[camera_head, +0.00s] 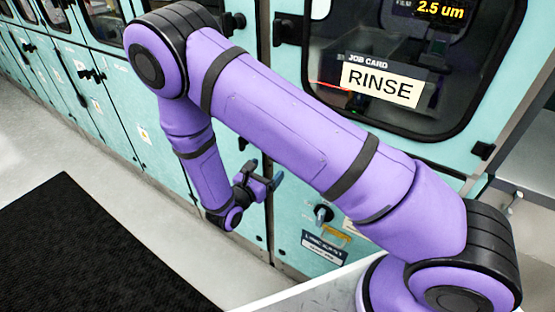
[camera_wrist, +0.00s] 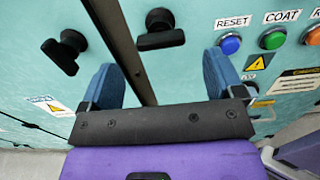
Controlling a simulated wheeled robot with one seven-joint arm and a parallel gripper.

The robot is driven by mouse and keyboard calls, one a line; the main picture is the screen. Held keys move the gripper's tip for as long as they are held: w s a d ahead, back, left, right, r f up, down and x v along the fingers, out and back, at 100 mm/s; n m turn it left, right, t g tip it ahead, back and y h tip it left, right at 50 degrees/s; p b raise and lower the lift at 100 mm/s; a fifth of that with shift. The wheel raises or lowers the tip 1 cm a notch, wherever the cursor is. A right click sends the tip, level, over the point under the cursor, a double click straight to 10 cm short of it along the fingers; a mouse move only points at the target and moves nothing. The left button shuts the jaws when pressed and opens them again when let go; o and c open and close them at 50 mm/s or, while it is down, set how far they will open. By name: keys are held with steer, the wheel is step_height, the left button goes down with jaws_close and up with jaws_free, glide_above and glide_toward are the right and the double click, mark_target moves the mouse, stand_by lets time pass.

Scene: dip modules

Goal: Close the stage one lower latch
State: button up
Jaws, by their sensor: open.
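In the wrist view, a black latch handle (camera_wrist: 160,40) on a round pivot sits just right of the dark seam between two teal panels, its bar lying roughly level. A second black latch handle (camera_wrist: 65,52) is on the panel left of the seam, its bar tilted. No stage label is readable beside either one. My gripper (camera_wrist: 158,62) is open and empty, its blue fingers spread on either side of the seam, below the right handle in the picture. In the head view, my gripper (camera_head: 265,177) is low in front of the cabinet; the lower latches there are hard to make out.
The cabinet has a window with a RINSE card (camera_head: 381,86) and upper black latches (camera_head: 288,28). A black mat (camera_head: 75,245) lies on open floor at left.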

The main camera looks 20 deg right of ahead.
steer(key=shift+x, duration=3.15)
steer(key=c, duration=0.9)
